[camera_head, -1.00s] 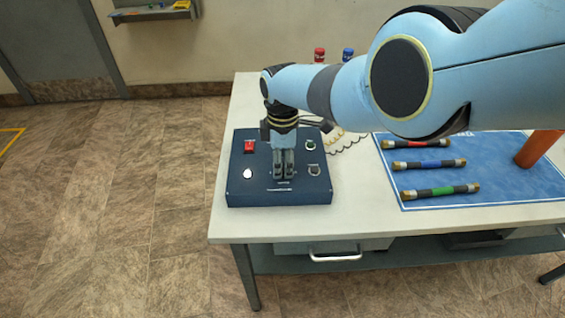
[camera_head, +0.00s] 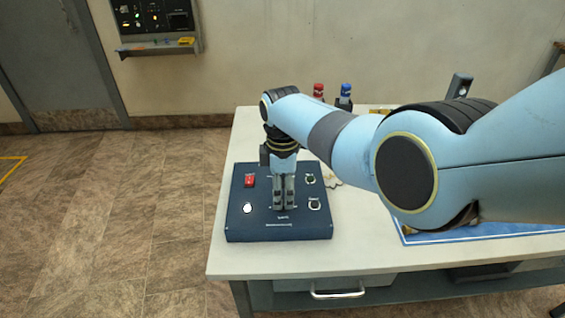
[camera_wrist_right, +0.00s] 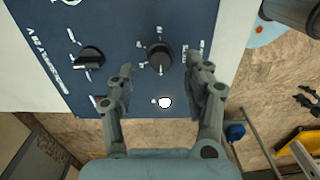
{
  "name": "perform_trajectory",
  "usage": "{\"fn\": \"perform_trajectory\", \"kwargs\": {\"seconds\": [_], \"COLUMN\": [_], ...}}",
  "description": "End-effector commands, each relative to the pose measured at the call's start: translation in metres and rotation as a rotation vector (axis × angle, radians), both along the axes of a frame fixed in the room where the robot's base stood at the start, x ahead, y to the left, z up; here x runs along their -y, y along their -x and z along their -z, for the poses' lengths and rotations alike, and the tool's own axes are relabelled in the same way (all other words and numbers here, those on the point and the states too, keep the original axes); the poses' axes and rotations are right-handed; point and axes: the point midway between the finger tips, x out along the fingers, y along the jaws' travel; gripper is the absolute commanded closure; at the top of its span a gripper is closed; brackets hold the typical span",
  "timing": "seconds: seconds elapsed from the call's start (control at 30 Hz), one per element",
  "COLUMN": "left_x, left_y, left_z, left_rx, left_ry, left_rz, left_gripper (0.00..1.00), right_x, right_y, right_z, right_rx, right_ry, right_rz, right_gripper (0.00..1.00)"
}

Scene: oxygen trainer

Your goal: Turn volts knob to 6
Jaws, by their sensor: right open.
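A dark blue control panel (camera_head: 240,228) lies on the white table; it also fills the top of the right wrist view (camera_wrist_right: 125,20). In that view one black round knob (camera_wrist_right: 160,57) lies between and just ahead of my right gripper's fingertips (camera_wrist_right: 162,80). A second black knob (camera_wrist_right: 89,57) is to its left, outside the fingers. The labels are too small to read, so I cannot tell which is the volts knob. My left gripper is out of view.
The panel has a red switch (camera_head: 250,181), a lit white button (camera_head: 247,208) and round controls at the right, one of them (camera_head: 314,204) near the front. Red (camera_head: 318,91) and blue (camera_head: 345,96) topped items stand behind. My right arm covers most of the blue mat (camera_head: 480,231).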

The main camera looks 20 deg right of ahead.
Motion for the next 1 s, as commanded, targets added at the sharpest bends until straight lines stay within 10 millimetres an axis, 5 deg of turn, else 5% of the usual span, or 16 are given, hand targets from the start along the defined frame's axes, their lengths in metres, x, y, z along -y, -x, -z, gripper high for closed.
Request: {"fn": "perform_trajectory", "kwargs": {"seconds": [0.43, 1.0], "left_x": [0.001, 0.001], "left_y": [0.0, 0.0], "left_z": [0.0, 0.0], "left_rx": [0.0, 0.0], "left_ry": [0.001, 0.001], "left_rz": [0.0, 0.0], "left_gripper": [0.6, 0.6], "right_x": [0.0, 0.0], "right_y": [0.0, 0.0], "right_z": [-0.082, -0.092], "right_rx": [0.001, 0.0], "right_ry": [0.0, 0.001], "right_rz": [0.0, 0.0], "right_gripper": [0.49, 0.49]}}
